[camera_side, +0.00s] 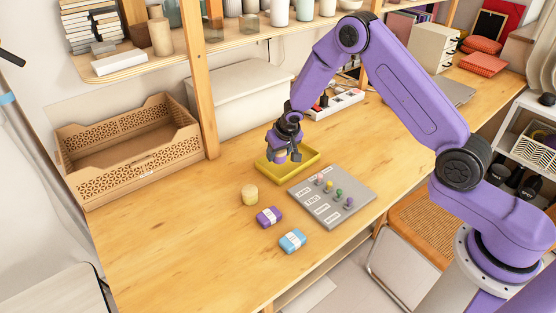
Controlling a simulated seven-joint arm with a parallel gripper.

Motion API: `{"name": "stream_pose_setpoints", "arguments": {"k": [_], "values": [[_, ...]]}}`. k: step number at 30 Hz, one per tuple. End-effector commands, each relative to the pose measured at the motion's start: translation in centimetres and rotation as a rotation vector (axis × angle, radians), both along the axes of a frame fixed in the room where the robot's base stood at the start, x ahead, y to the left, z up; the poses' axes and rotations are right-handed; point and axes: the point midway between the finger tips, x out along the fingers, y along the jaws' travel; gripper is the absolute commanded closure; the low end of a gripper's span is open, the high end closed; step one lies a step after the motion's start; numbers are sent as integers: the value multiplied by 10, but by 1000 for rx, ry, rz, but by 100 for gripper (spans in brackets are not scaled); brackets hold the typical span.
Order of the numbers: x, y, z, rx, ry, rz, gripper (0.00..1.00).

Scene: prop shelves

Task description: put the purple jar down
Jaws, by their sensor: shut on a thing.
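My gripper (285,152) points down over the yellow tray (309,161). It is shut on the purple jar (280,157), a small thing partly hidden by the fingers. The jar shows just below the fingers, over the left part of the tray. I cannot tell from this view whether it touches the tray floor or hangs a little above it.
A grey board (333,207) with several coloured pegs lies right of the tray. A pale yellow round block (250,194), a purple packet (269,217) and a blue packet (292,241) lie in front. A cardboard crate (130,160) stands left. The table's front left is clear.

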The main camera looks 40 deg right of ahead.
Motion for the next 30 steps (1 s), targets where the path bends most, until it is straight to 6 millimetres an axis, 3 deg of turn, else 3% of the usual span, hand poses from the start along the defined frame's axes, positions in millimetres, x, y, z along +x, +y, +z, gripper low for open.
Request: {"name": "stream_pose_setpoints", "arguments": {"k": [13, 28, 29, 30], "values": [[5, 0, -32, -2, 0, 0, 83], [5, 0, -39, -2, 0, 1, 83], [5, 0, -39, -1, 1, 0, 47], [5, 0, -39, -1, 0, -1, 39]]}}
